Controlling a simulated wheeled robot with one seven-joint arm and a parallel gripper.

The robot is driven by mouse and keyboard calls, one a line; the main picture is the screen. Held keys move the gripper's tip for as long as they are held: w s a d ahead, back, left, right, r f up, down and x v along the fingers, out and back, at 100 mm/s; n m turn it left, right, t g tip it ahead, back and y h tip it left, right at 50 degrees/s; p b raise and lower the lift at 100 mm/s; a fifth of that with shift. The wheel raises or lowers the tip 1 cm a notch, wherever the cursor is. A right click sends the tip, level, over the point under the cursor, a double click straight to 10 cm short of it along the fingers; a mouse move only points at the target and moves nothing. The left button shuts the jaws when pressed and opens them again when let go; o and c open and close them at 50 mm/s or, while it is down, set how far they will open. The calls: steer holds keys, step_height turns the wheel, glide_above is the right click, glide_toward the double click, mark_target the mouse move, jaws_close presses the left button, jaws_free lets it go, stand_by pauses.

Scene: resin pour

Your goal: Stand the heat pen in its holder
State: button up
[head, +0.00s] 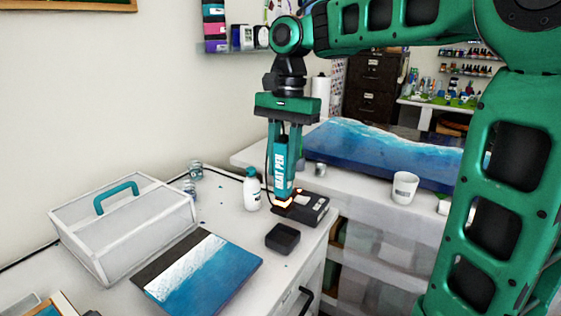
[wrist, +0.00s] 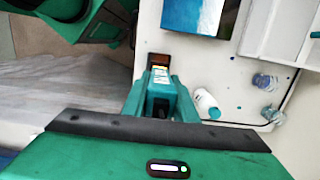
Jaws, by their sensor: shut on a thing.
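The heat pen (head: 281,168) is a teal, boxy tool with white lettering. My gripper (head: 285,155) is shut on it and holds it upright, tip down, with an orange glow at its lower end. The pen also shows from above between the fingers in the wrist view (wrist: 161,92). A black box-like unit (head: 315,207) lies on the table directly below and beside the tip; it may be the holder. I cannot tell whether the tip touches it. A small square dark tray (head: 282,238) lies just in front. The wrist view does not clearly show the unit.
A white bottle (head: 251,188) stands close left of the pen, with small clear jars (head: 196,171) farther back. A blue wave panel (head: 205,275) and a white case with a teal handle (head: 122,225) lie left. A white cup (head: 404,188) and large blue panel (head: 375,155) are right.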

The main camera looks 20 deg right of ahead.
mark_target(282, 197)
steer(key=shift+f, duration=4.5)
steer(key=o, duration=1.1)
steer(key=shift+o, duration=0.2)
steer(key=r, duration=0.7)
steer(key=w+d+r, duration=0.1)
steer(key=r, duration=0.2)
steer(key=shift+r, duration=0.25)
